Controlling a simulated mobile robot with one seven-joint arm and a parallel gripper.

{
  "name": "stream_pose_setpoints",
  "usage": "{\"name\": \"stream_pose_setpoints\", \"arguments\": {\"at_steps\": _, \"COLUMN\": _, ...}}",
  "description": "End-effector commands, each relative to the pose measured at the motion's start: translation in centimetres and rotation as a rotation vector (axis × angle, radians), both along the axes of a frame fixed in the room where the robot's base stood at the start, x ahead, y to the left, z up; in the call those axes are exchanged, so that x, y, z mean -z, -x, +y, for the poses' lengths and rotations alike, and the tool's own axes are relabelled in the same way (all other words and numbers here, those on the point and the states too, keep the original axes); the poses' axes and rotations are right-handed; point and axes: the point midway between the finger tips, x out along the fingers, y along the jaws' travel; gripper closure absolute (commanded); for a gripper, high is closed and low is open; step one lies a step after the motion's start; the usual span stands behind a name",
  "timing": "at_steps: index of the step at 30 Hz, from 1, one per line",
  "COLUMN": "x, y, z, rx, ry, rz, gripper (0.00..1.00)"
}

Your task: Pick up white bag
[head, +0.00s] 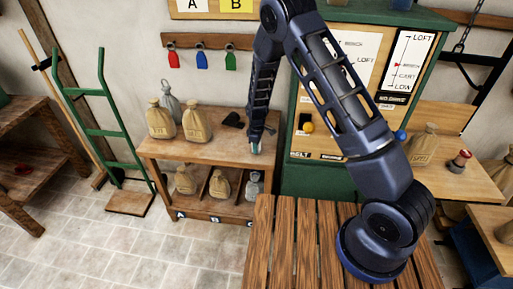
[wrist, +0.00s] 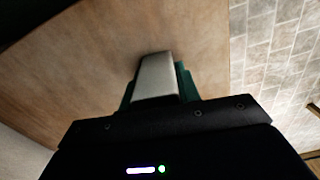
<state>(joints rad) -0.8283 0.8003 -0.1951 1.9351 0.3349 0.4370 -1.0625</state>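Two pale grey-white bags show in the head view. One grey-white bag (head: 171,99) stands at the back of the wooden bench top, partly hidden behind two tan bags (head: 161,120) (head: 197,123). Another grey-white bag (head: 254,184) sits on the lower shelf at the right. My gripper (head: 256,147) points down over the right end of the bench top, well right of the upper bags. In the wrist view, my gripper (wrist: 158,75) shows a pale grey block with green edges against brown wood. No bag is seen in it. Whether the fingers are apart is unclear.
A dark object (head: 233,120) lies on the bench (head: 215,150) just left of my gripper. More tan bags (head: 185,181) (head: 220,187) fill the lower shelf. A green cabinet (head: 315,182) stands close on the right. A slatted wooden table (head: 285,235) is in front.

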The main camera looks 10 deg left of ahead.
Motion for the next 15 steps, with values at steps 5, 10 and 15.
{"name": "stream_pose_setpoints", "arguments": {"at_steps": 5, "x": 0.0, "y": 0.0, "z": 0.0, "rx": 0.0, "ry": 0.0, "rz": 0.0, "gripper": 0.92}}
{"name": "stream_pose_setpoints", "arguments": {"at_steps": 10, "x": -0.1, "y": 0.0, "z": 0.0, "rx": 0.0, "ry": 0.0, "rz": 0.0, "gripper": 0.92}}
{"name": "stream_pose_setpoints", "arguments": {"at_steps": 15, "x": -1.2, "y": 0.0, "z": 0.0, "rx": -0.001, "ry": -0.001, "rz": 0.0, "gripper": 0.92}}
